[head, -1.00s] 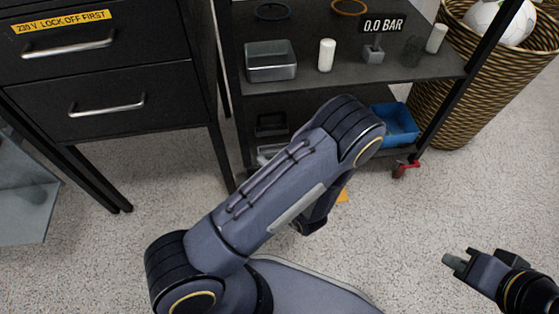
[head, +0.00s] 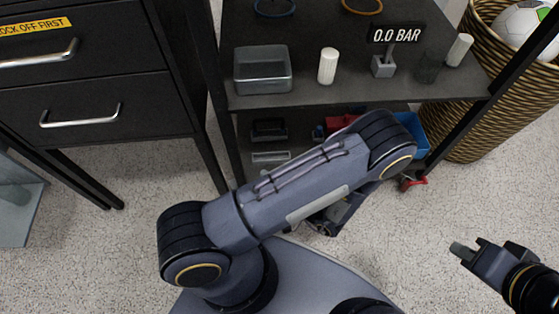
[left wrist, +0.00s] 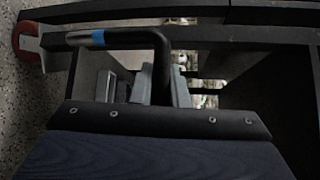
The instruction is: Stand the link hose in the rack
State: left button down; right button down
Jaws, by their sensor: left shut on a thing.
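In the left wrist view my left gripper (left wrist: 160,86) is shut on a black bent hose (left wrist: 142,38), which I take for the link hose. It has a blue band (left wrist: 98,37) and a grey end towards the left, and it bends down between the fingers. In the head view my left arm reaches towards the lower shelf, and its forearm hides the gripper and hose. My right gripper (head: 468,250) is over the floor at the right, away from the shelves; its finger gap is unclear. I cannot tell which thing is the rack.
The upper shelf (head: 300,99) holds a grey tray (head: 263,87), white cylinders (head: 328,66) and a 0.0 BAR sign (head: 396,34). The lower shelf holds dark items (head: 268,130) and a red thing (head: 340,122). A drawer cabinet (head: 85,85) stands left, a wicker basket (head: 460,130) right.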

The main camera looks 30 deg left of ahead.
pick_arm(q)
jog(key=shift+w, duration=0.35)
pick_arm(e)
jog(key=shift+w, duration=0.3)
